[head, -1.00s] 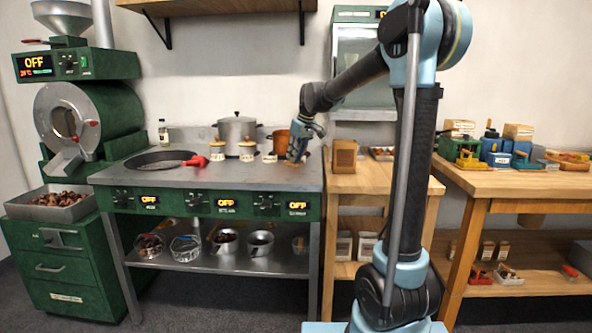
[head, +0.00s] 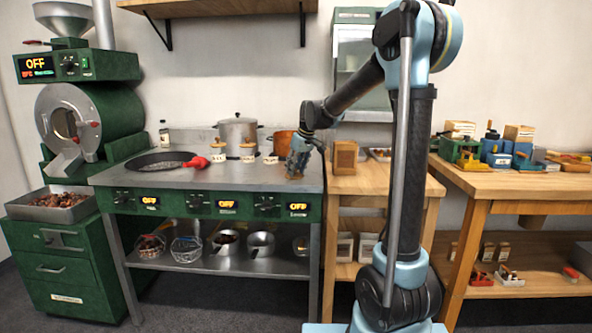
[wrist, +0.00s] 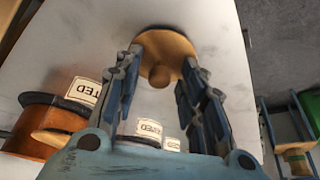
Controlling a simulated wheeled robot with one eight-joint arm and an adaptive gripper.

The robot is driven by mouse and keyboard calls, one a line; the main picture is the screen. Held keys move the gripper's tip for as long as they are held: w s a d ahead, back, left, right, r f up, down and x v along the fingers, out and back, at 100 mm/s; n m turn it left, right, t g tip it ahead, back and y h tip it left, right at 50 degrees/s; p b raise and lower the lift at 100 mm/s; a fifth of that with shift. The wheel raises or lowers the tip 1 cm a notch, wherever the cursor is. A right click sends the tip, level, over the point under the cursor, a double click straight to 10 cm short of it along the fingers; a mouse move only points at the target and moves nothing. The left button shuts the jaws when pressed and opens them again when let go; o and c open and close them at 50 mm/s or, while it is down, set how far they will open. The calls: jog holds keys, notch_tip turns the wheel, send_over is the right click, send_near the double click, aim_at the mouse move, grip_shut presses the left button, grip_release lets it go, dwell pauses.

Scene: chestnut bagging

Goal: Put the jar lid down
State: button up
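The jar lid (wrist: 165,48) is a round wooden disc with a knob, seen from above in the wrist view. It lies low at the right end of the grey counter, where its edge shows in the head view (head: 294,177). My gripper (wrist: 164,62) is just over it, pointing down, one finger on each side of the knob. The fingers stand apart with gaps around the knob, so they look open. Contact with the disc's rim is hard to judge. My gripper (head: 298,165) covers most of the lid in the head view.
Labelled jars (head: 247,152) stand left of my gripper on the counter (head: 225,178). A copper pot (head: 285,138) and steel pot (head: 237,129) stand behind. A wooden block (head: 345,157) is on the right table. The counter front is clear.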

jog(key=v, duration=1.2)
jog(key=s+d+f+m+h, duration=0.1)
jog(key=s+d+f, duration=0.25)
jog(key=s, duration=0.25)
jog(key=s+d+f+m, duration=0.2)
jog(key=s+d+f, duration=0.1)
jog(key=s+d, duration=0.3)
jog(key=s+d+f+m+h, duration=0.1)
jog(key=s+d+f, duration=0.25)
jog(key=s, duration=0.35)
jog(key=s+d+f+m, duration=0.2)
jog(key=s+d+f, duration=0.2)
jog(key=s+f, duration=0.3)
jog(key=s+d+f+m+g+h, duration=0.1)
jog(key=s+d+f+m, duration=0.1)
jog(key=s+f, duration=0.6)
jog(key=s+d, duration=0.1)
jog(key=s, duration=0.2)
jog(key=shift+d+f, duration=0.3)
jog(key=shift+d, duration=0.05)
jog(key=shift+w+f, duration=0.2)
jog(key=shift+w, duration=0.25)
jog(key=shift+c, duration=0.6)
